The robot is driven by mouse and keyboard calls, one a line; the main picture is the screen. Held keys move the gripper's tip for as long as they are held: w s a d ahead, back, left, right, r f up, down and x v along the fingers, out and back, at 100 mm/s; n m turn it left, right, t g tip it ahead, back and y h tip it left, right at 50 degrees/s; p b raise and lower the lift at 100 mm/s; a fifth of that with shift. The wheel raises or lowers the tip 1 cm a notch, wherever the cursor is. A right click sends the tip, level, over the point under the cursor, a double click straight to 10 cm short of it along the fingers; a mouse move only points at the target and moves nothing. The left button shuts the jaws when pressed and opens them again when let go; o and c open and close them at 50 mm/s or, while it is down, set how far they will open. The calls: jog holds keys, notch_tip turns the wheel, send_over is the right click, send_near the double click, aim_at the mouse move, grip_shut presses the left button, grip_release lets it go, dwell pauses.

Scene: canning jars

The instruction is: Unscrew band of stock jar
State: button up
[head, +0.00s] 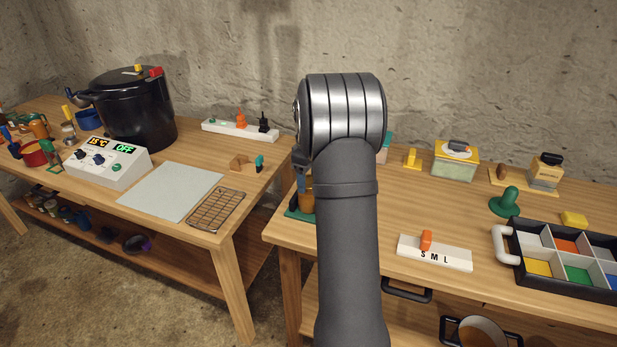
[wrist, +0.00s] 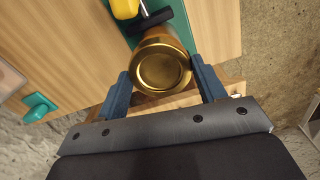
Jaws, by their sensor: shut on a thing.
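The stock jar shows its round gold lid and band (wrist: 162,70) end-on in the wrist view. My gripper (wrist: 165,82) has its two blue fingers on either side of the gold band and is shut on it. In the head view my arm hides most of the jar and gripper. A sliver of the amber jar (head: 307,196) shows left of my arm, above a green base (head: 299,214). I cannot tell whether the band has turned on the jar.
A yellow and black part (wrist: 140,12) lies close beyond the jar. A white S M L block (head: 434,256) and a black compartment tray (head: 557,282) stand right of my arm. A gap separates this table from the left table, which holds a black canner (head: 130,112).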

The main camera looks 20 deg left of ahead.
jog(key=shift+n, duration=1.2)
jog(key=n, duration=0.4)
jog(key=shift+n, duration=0.3)
jog(key=o, duration=1.2)
jog(key=shift+c, duration=0.2)
jog(key=shift+r, duration=0.1)
notch_tip(320, 180, up, 17)
